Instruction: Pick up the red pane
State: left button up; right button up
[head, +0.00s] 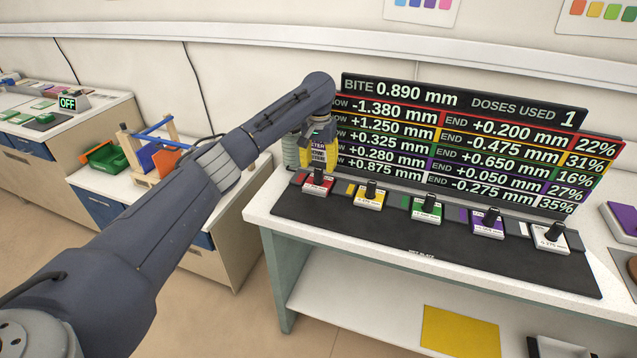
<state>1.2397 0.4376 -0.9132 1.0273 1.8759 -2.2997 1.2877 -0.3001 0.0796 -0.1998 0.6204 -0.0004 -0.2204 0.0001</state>
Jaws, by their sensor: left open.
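The red pane (314,186) lies at the left end of a black mat (400,237) on the white bench. It has a white label and a black knob on top. My left arm reaches in from the lower left, and its gripper (318,136) hangs above and behind the red pane, near a yellow labelled object (318,154). The gripper is open and apart from the red pane. Its fingertips are small and hard to make out. My right gripper is not in view.
Yellow (367,199), green (427,211), purple (487,224) and white (550,239) knobbed pieces run rightward along the mat. A readout board (460,140) stands behind them. A grey-green cylinder (291,152) stands left of the yellow object. A yellow sheet (461,331) lies on the lower shelf.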

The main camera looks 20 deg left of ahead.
aim_at(318, 177)
pick_arm(q)
jog(key=shift+f, duration=2.75)
jog(key=shift+s, duration=0.1)
grip_shut()
